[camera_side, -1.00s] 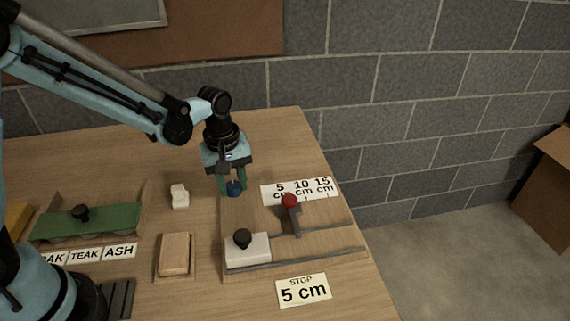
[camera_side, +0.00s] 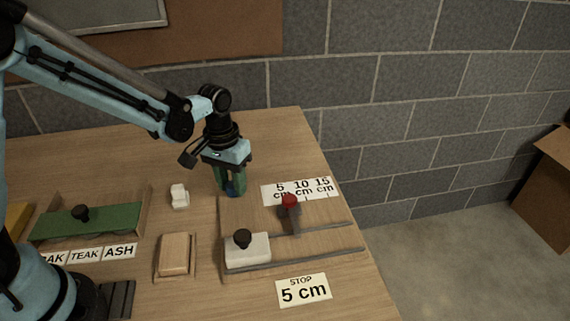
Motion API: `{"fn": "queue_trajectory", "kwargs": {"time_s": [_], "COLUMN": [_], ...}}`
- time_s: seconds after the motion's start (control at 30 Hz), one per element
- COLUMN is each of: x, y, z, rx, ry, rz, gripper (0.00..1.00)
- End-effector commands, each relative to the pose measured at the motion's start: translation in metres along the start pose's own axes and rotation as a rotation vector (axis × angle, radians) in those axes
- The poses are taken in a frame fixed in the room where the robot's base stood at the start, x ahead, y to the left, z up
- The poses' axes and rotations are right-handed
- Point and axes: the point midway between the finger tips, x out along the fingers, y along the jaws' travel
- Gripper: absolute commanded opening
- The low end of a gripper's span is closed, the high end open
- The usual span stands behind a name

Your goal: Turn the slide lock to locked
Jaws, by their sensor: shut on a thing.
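The slide lock is a small blue knob (camera_side: 231,190) at the back left corner of the wooden slide board (camera_side: 262,212). My gripper (camera_side: 231,188) points down over this corner and is shut on the blue knob. Its green fingers hide most of the knob, so I cannot read which way it is turned. On the same board, a white sliding block (camera_side: 248,250) with a black knob sits at the left end of the rails. A stop with a red knob (camera_side: 289,201) stands near the 5 on the scale.
A scale card (camera_side: 297,190) reads 5, 10 and 15 cm. A "STOP 5 cm" card (camera_side: 303,290) lies in front of the board. A wooden block (camera_side: 175,254), a small white object (camera_side: 180,196) and a green-topped tray (camera_side: 90,221) stand to the left.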

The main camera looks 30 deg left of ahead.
Motion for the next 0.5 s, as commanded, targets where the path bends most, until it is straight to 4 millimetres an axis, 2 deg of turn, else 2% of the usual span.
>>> {"fn": "queue_trajectory", "kwargs": {"time_s": [0.5], "x": [-0.0007], "y": [-0.0007], "z": [-0.0011], "rx": [0.471], "ry": [-0.025], "rz": [0.001], "gripper": [0.06]}}
